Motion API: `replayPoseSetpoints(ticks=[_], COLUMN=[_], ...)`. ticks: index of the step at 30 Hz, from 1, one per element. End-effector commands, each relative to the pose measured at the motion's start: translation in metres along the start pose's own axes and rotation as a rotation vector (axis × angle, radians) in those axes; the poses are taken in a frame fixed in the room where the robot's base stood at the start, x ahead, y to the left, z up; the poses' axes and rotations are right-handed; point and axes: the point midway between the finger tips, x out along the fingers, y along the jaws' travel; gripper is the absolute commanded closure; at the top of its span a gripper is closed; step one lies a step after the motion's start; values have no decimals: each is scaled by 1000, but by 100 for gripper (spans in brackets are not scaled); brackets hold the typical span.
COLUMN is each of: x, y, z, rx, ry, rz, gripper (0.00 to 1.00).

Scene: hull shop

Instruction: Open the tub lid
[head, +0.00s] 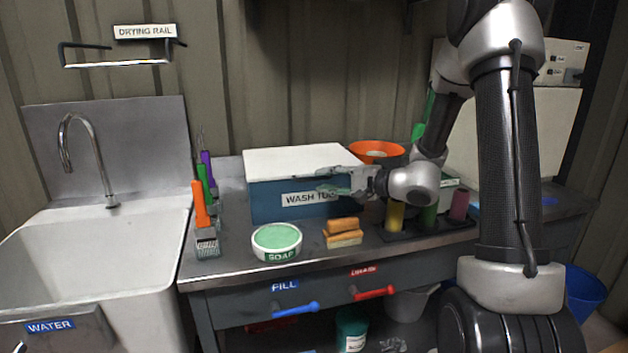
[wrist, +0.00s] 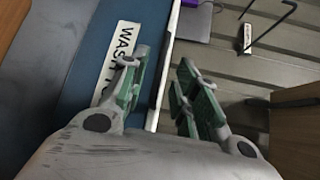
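The wash tub (head: 265,205) is a blue box with a WASH TUB label on its front, standing on the bench in the head view. Its flat white lid (head: 295,158) lies closed on top. My gripper (head: 330,188) is at the tub's front right, near the lid's front edge, and partly covers the label. In the wrist view my gripper (wrist: 165,90) is open, with green pads. The lid's pale edge (wrist: 172,45) runs between the fingers, one finger over the blue tub front (wrist: 75,75) and the other past the lid. I cannot tell whether either finger touches.
A green soap tub (head: 277,240) and stacked sponges (head: 343,232) stand in front of the tub. Upright brushes (head: 203,200) are at left, an orange bowl (head: 377,151) behind, and coloured cylinders (head: 395,217) under my arm. A sink (head: 100,250) is at left.

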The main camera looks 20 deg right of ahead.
Motion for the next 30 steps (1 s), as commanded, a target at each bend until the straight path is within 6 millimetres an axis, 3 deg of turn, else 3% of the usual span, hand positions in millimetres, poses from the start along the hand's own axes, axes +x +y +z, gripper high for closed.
replayPoseSetpoints(ticks=[7,17,22,30], x=[34,39,38,38], y=[0,0,1,2], z=[1,1,1,2], rx=[0,0,1,6], ry=[-3,-2,-2,-3], rz=[1,2,3,10], gripper=[70,70,99,100])
